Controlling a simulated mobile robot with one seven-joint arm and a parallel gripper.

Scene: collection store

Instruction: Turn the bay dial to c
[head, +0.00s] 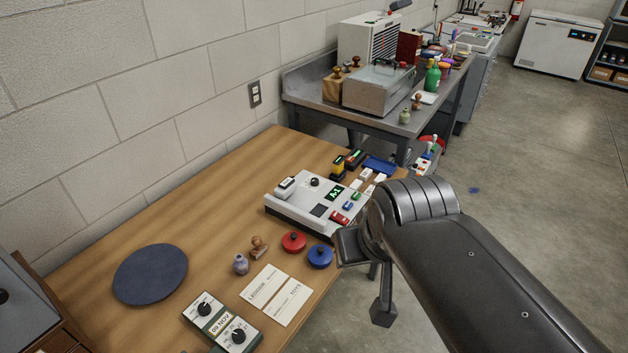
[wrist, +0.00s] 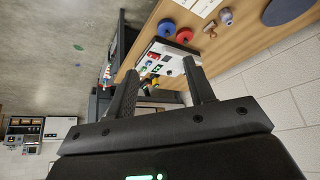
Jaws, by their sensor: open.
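A grey sloped console (head: 285,206) sits near the far right end of the wooden table, with a black round dial (head: 314,181), a green-lit display (head: 335,193) and small coloured parts on it. Its markings are too small to read, so the dial's setting cannot be told. The console also shows upside down in the wrist view (wrist: 152,49), beyond my fingers. My gripper (wrist: 159,67) is open, with nothing between its fingers, and apart from the console. In the head view my arm comes in from the right, beside the table's right edge.
Red (head: 293,242) and blue (head: 320,256) round lidded items, a stamp (head: 259,247) and cards (head: 266,285) lie between. A dark round mat (head: 150,274) is left; a metal bench (head: 312,88) stands behind.

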